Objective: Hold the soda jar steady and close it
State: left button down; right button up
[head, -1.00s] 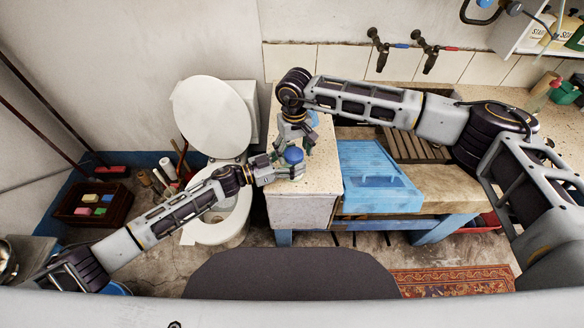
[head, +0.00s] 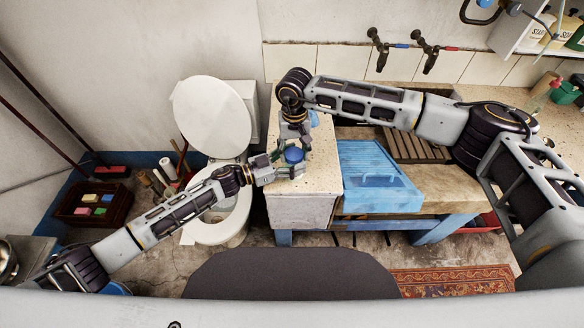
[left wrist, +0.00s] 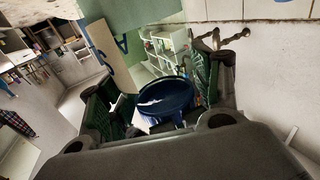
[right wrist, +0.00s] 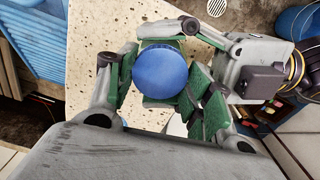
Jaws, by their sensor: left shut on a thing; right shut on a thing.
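The soda jar shows mainly as its round blue lid (head: 294,155), at the front of the speckled stone ledge (head: 318,180). The lid fills the middle of the right wrist view (right wrist: 160,70); a blue round part also shows in the left wrist view (left wrist: 165,102). The jar's body is mostly hidden by fingers and lid. My left gripper (head: 285,171) comes from the left and is shut on the jar below the lid. My right gripper (head: 293,148) reaches down from behind and is shut on the lid. How tightly the lid sits cannot be told.
A toilet (head: 215,115) with raised lid stands left of the ledge. A blue washboard-like tray (head: 372,175) lies in the trough to the right. Two taps (head: 428,55) are on the back wall. My right arm spans above the trough.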

jog(key=o, duration=1.1)
jog(key=shift+r, duration=0.15)
jog(key=shift+r, duration=2.15)
